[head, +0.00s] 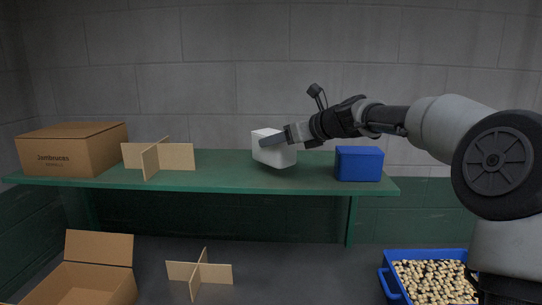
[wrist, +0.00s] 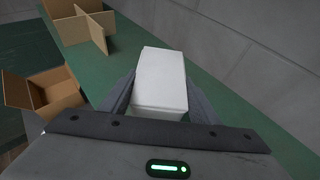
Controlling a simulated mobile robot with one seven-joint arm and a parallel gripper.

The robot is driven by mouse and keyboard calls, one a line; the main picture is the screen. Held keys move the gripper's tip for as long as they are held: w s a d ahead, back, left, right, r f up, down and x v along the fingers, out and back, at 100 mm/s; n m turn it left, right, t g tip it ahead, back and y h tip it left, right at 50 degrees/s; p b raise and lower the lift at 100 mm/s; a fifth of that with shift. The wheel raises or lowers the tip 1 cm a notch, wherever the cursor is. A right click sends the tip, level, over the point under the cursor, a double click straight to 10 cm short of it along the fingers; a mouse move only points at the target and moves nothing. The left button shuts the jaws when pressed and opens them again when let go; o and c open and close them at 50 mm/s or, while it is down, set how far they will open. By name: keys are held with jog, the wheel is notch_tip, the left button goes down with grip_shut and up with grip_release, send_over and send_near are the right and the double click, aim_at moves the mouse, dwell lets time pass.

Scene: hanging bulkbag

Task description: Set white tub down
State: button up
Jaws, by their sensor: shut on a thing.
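The white tub (head: 268,148) is a small white box-like block, slightly tilted in the head view. My gripper (head: 272,141) is shut on it, with a finger along each side in the wrist view (wrist: 160,100). The tub (wrist: 161,75) fills the space between the fingers there. It is at the green shelf (head: 230,178), between the cardboard divider and the blue box. I cannot tell whether its underside touches the shelf.
A blue box (head: 359,164) stands on the shelf close right of the tub. A cardboard divider (head: 158,158) and a closed carton (head: 72,149) stand to the left. Bare shelf lies between divider and tub. Below are an open carton (head: 88,275), another divider (head: 200,273) and a filled blue crate (head: 393,289).

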aim_at(279, 151)
notch_tip(279, 151, down, 4)
jog(key=shift+r+b, duration=0.15)
jog(key=shift+b, duration=0.25)
jog(key=o, duration=1.3)
jog(key=shift+o, duration=0.2)
jog(key=b+v, duration=0.1)
jog(key=v, duration=1.1)
jog(key=shift+b, duration=0.3)
